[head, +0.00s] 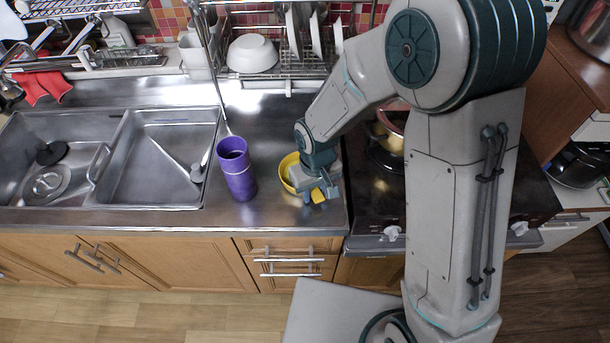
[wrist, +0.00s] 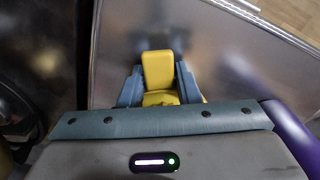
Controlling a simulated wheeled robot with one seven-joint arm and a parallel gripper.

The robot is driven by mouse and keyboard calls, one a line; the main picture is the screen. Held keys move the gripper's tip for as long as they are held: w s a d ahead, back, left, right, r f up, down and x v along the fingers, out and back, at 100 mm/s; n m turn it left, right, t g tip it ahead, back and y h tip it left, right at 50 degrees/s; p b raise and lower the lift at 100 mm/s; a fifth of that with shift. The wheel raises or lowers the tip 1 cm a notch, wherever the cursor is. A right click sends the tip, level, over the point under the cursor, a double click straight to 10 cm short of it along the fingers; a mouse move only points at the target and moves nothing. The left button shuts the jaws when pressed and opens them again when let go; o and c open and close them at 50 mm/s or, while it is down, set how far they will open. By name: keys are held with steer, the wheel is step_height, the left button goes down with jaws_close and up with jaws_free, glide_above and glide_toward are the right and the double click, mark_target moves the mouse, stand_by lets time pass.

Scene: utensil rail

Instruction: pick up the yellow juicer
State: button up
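The yellow juicer (head: 284,171) is on the steel counter near its right end, right of the purple cup. Its round rim shows to the left of my gripper (head: 317,195), which hides much of it. A yellow tab, its handle, shows at the fingers. In the wrist view, my gripper (wrist: 159,84) has one blue-grey finger on each side of the yellow tab of the juicer (wrist: 157,68), with no clear gap. More yellow shows nearer the palm. Whether the juicer touches the counter is hard to tell.
A tall purple cup (head: 237,172) stands close on the left, with a long utensil above it. The sink (head: 165,150) lies farther left and the dark stove (head: 372,205) to the right. A dish rack (head: 283,68) with a white bowl (head: 252,54) stands behind. The counter's front edge is near.

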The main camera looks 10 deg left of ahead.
jaws_close()
